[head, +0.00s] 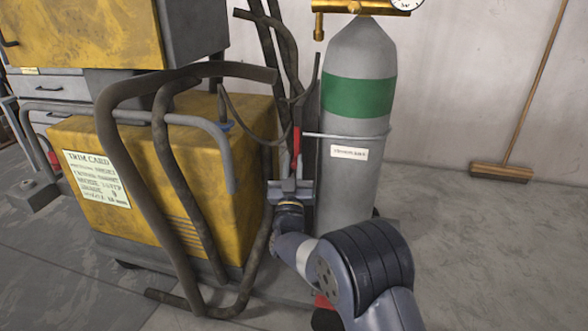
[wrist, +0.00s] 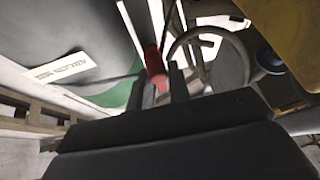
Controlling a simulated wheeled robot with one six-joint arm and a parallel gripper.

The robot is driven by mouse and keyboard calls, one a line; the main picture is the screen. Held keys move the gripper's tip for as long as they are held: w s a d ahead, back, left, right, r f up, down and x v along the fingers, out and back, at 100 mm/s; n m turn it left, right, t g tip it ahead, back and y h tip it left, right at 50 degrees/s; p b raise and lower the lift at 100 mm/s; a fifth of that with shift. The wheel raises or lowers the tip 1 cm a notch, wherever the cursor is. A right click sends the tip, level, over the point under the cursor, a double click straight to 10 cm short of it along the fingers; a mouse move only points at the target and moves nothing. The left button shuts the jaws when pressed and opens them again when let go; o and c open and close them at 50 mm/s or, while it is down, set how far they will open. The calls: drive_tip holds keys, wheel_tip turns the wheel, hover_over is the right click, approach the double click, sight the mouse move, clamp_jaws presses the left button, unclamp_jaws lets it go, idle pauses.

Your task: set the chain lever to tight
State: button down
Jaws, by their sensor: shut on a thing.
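The chain lever (head: 296,142) has a red grip and stands beside the left side of the grey gas cylinder (head: 345,205) with the green band. My gripper (head: 294,182) reaches up to it from below and is shut on the lever's lower part. In the wrist view the red lever (wrist: 155,70) stands between the two dark fingers of my gripper (wrist: 163,88). The cylinder's label and green band show to the left there. The lever's pivot and most of the chain are hidden.
The yellow welding machine (head: 240,150) with a trim card stands close on the left. Thick dark hoses (head: 125,160) hang in front of it. A broom (head: 503,172) leans on the wall at the right. The floor (head: 480,250) at the right is clear.

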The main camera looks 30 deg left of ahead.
drive_tip(key=shift+w+f, duration=0.25)
drive_tip(key=c, duration=1.4)
unclamp_jaws()
drive_tip(key=shift+o, duration=0.2)
drive_tip(key=p+v, duration=0.2)
drive_tip(key=v, duration=0.9)
drive_tip(key=shift+s+a+y+p, duration=0.2)
drive_tip(key=shift+a+y+p, duration=0.1)
drive_tip(key=shift+p, duration=0.1)
drive_tip(key=shift+r, duration=0.2)
